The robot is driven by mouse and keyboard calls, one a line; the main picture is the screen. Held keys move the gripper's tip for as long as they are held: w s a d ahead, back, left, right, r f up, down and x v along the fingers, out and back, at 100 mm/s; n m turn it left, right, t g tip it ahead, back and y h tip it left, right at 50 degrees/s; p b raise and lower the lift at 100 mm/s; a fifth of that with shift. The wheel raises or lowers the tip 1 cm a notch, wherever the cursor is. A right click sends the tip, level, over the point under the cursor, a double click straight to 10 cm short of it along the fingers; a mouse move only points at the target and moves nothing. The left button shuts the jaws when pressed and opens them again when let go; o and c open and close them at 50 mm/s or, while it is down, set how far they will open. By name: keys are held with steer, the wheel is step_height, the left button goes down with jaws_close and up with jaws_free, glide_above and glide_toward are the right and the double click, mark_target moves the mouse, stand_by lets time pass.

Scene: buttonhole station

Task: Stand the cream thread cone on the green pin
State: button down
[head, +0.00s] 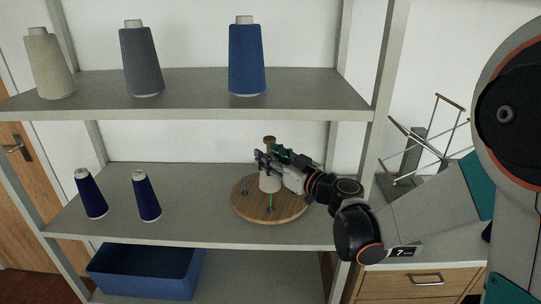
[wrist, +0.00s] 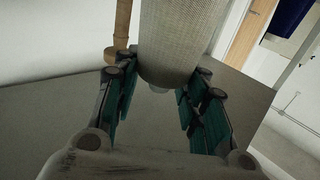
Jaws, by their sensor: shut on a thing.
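A pale cream cone (head: 269,184) is in my gripper (head: 268,164), over the round wooden board on the lower shelf. The wrist view shows the pale woven cone (wrist: 174,40) between the teal-padded fingers, which are shut on it. Its upper part is out of that view. The green pin (head: 270,201) stands bare at the front of the board (head: 290,208), in front of the held cone in the head view. I cannot tell whether the cone's base touches the board.
A blue pin (head: 244,187) and a wooden post (head: 269,140) stand on the board. Two navy cones (head: 90,195) stand left on the lower shelf (head: 185,225). Another cream cone (head: 50,66), a grey cone (head: 141,62) and a blue cone (head: 247,60) stand above. A blue bin (head: 145,278) is below.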

mark_target(277, 187)
steer(key=shift+f+b, duration=3)
steer(key=shift+f, duration=0.7)
steer(key=shift+f+b, duration=0.45)
steer(key=shift+f, duration=0.05)
steer(key=c, duration=0.9)
jaws_free()
steer(key=v, duration=1.2)
